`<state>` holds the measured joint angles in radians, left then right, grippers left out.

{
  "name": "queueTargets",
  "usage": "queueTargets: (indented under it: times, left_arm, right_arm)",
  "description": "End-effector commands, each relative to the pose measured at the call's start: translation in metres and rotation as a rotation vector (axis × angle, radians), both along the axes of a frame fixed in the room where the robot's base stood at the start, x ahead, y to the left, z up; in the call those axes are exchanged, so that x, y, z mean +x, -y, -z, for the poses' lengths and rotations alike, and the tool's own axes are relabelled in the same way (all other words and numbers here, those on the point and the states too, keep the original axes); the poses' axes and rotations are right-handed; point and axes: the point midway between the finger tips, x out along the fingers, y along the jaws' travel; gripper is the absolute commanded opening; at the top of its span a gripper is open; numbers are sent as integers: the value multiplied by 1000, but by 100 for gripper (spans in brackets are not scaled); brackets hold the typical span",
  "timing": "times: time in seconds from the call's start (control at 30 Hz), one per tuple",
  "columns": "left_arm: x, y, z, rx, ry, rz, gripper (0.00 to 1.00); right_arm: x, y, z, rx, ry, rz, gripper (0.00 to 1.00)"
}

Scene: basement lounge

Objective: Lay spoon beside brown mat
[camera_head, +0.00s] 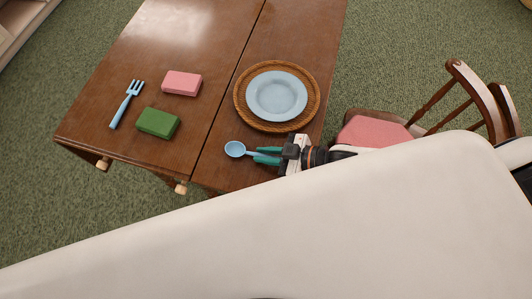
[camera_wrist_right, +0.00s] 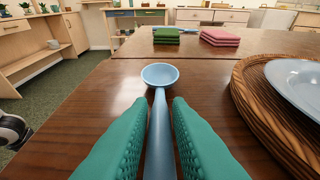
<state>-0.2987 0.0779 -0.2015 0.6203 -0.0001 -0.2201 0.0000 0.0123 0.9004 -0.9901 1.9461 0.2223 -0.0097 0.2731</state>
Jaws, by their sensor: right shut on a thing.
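The light blue spoon (camera_head: 235,149) is at the near part of the table, just below the brown mat in the head view. My right gripper (camera_head: 267,156) has its green fingers around the spoon's handle. In the right wrist view the spoon's bowl (camera_wrist_right: 160,75) points away from me, and the handle runs between the fingers (camera_wrist_right: 160,140). I cannot tell whether the spoon touches the table. The round woven brown mat (camera_head: 242,111) lies to the right of the spoon in the wrist view (camera_wrist_right: 250,105), apart from it.
A light blue plate (camera_head: 276,96) sits on the mat. A blue fork (camera_head: 126,104), a green block (camera_head: 158,122) and a pink block (camera_head: 181,83) lie on the table's left half. A chair with a red seat (camera_head: 372,132) stands at the right.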

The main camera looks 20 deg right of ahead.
Motion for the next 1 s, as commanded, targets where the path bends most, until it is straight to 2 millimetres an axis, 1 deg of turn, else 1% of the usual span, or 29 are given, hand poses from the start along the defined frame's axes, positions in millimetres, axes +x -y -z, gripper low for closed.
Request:
queueTargets:
  times: [0.07, 0.37, 0.4, 0.47, 0.5, 0.53, 1.0]
  left_arm:
    - [0, 0, 0, 0, 0, 0, 52]
    - [-1, 0, 2, 0, -1, 0, 52]
    - [-1, 0, 2, 0, -2, 0, 52]
    - [-1, 0, 1, 0, -2, 0, 52]
    - [-1, 0, 1, 0, -2, 0, 52]
    - [-1, 0, 1, 0, -2, 0, 52]
    - [-1, -2, 0, 2, -2, -1, 52]
  right_arm:
    - [0, -1, 3, 1, 0, -1, 0]
    - [0, 0, 6, 1, 1, 0, 0]
    - [0, 0, 6, 1, 1, 0, 19]
    - [0, 0, 6, 1, 1, 0, 29]
    - [0, 0, 6, 1, 1, 0, 35]
    - [0, 0, 5, 1, 1, 0, 39]
    - [0, 0, 3, 1, 1, 0, 39]
